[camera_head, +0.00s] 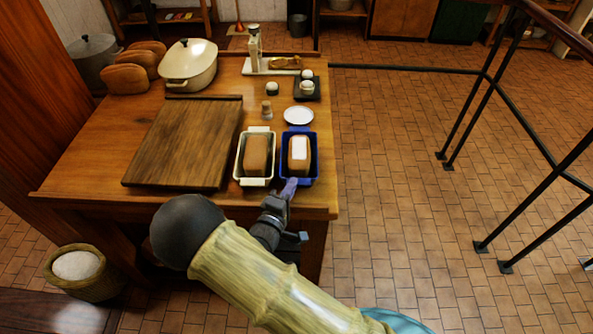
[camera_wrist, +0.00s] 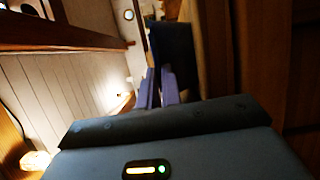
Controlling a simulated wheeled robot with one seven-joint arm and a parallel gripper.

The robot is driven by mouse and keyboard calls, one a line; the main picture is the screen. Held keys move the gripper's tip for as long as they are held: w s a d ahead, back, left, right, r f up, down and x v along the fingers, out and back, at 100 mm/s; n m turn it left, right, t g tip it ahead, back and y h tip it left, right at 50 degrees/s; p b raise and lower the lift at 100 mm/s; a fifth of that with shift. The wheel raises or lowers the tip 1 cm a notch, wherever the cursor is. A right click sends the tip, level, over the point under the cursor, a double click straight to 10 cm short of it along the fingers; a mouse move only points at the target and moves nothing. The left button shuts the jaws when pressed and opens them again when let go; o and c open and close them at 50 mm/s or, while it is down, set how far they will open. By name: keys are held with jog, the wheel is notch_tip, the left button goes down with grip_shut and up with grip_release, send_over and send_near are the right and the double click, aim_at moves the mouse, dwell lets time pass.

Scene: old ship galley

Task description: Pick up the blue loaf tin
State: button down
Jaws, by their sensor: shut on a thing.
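The blue loaf tin (camera_head: 314,160) is at the front right of the wooden table, with a brown loaf in it that has a white patch on top. My gripper (camera_head: 289,186) is at the tin's near end, shut on it at the rim. In the wrist view, my gripper's purple-blue fingers (camera_wrist: 158,88) reach up to a dark blue surface, the tin (camera_wrist: 173,50). The exact grip is small and dark there. I cannot tell whether the tin is clear of the table.
A cream loaf tin (camera_head: 239,160) with a loaf stands close on the left. A cutting board (camera_head: 183,143) lies further left. A white saucer (camera_head: 298,115) and a small cork-topped jar (camera_head: 267,109) are behind. Black railings (camera_head: 500,120) stand right, across open tiled floor.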

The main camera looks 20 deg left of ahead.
jog(key=shift+r, duration=0.1)
notch_tip(320, 180, up, 10)
dwell(0.5)
jog(key=shift+w, duration=0.1)
dwell(0.3)
